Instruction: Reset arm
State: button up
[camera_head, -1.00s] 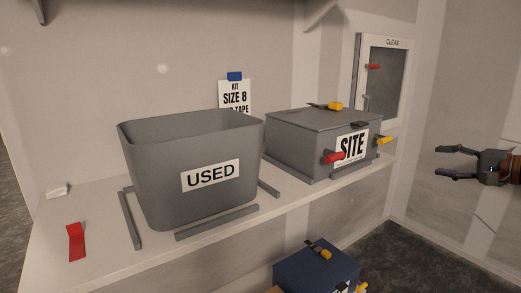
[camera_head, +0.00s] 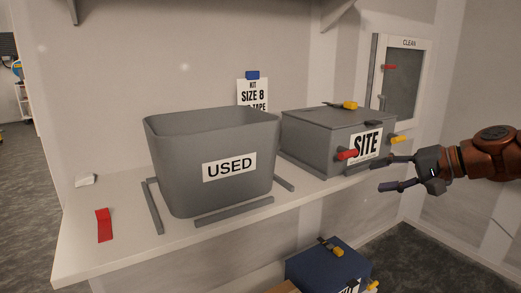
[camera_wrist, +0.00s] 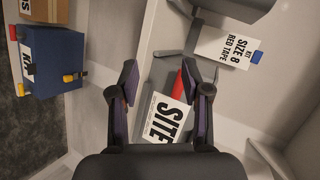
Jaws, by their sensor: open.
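My gripper (camera_head: 399,173) is open and empty at the right of the head view, in front of the bench. Its upper finger overlaps the lower right of the grey SITE box (camera_head: 325,148) in the picture; I cannot tell whether they touch. In the wrist view my gripper (camera_wrist: 168,80) shows both fingers spread. The SITE label (camera_wrist: 172,118) and a red handle are seen between and beyond them. The SITE box is closed, with a red handle (camera_head: 347,155) and yellow handles. My arm reaches in from the right edge.
A grey USED bin (camera_head: 205,190) stands among low rails on the bench (camera_head: 85,262). A SIZE 8 card (camera_head: 253,93) stands behind. A CLEAN cabinet (camera_head: 402,75) hangs right. A blue box (camera_head: 318,266) is below.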

jog(key=s+a+f+n+g+h, duration=0.45)
jog(key=s+a+f+g, duration=0.25)
jog(key=s+a+f, duration=0.8)
jog(key=s+d+f+n+g+h, duration=0.1)
jog(key=s+d+f+g+h, duration=0.15)
jog(key=s+f, duration=0.55)
jog(key=s+d+f+n+g+h, duration=0.1)
jog(key=s+d+f+h, duration=0.2)
jog(key=s, duration=0.8)
jog(key=s+p+v, duration=0.2)
jog(key=p+v, duration=0.8)
jog(key=s+r+p+v, duration=0.1)
jog(key=s+p+v, duration=0.2)
jog(key=p+v, duration=0.7)
jog(key=shift+s+a+r+t+p, duration=0.2)
jog(key=shift+s+r+t+p, duration=0.1)
jog(key=shift+r+t, duration=0.25)
